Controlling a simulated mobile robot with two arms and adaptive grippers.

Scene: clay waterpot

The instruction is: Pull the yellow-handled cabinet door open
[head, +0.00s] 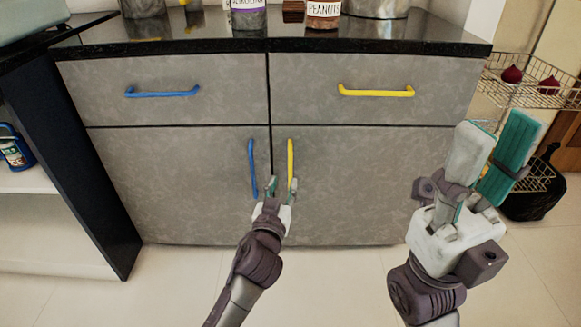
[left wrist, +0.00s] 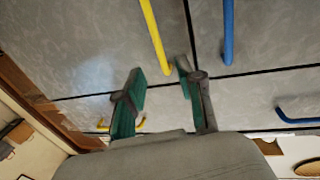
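The grey cabinet door (head: 360,185) on the right is closed, with a vertical yellow handle (head: 290,158) near its left edge. My left gripper (head: 280,186) is at the lower end of this handle in the head view. In the left wrist view, its two green-padded fingers (left wrist: 158,92) are apart, and the yellow handle's end (left wrist: 157,45) appears in line with the gap between them. I cannot tell whether they touch it. My right gripper (head: 498,140) is raised at the right, empty, with its fingers apart.
A vertical blue handle (head: 252,168) is close on the left of my left gripper. Above are drawers with blue (head: 162,93) and yellow (head: 376,92) horizontal handles. A wire rack (head: 525,90) stands at the right. Pale floor lies in front of the cabinet.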

